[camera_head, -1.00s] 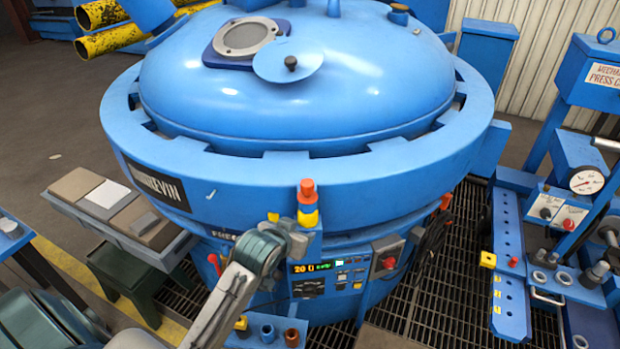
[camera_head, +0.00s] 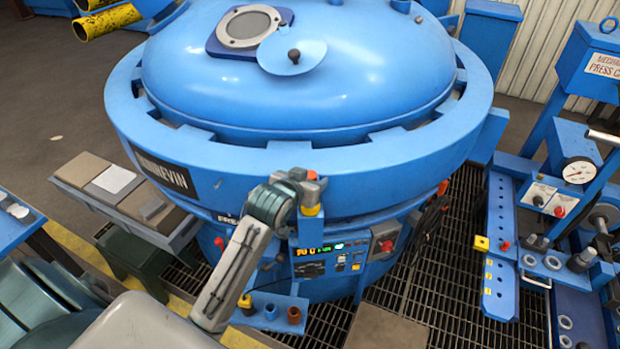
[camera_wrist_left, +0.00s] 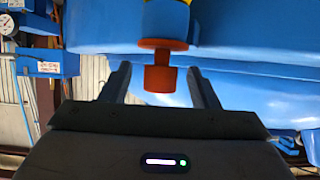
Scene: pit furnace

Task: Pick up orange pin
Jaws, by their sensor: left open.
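The orange pin (camera_wrist_left: 166,78) has a wide flange and sits on a blue block with yellow beyond it. In the left wrist view it lies between the two spread fingers of my left gripper (camera_wrist_left: 160,82), with gaps visible on both sides. In the head view the orange pin (camera_head: 313,176) shows only in part above a yellow piece on the furnace front. My left gripper (camera_head: 298,184) is at it and hides much of it. My left gripper is open and holds nothing. My right gripper is not in view.
The big blue furnace (camera_head: 330,150) rises right behind the pin. Below is a lit control panel (camera_head: 330,255), and a small blue shelf (camera_head: 262,312) with short cylinders. A press station (camera_head: 570,200) stands at right. Grating floor (camera_head: 420,290) lies between.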

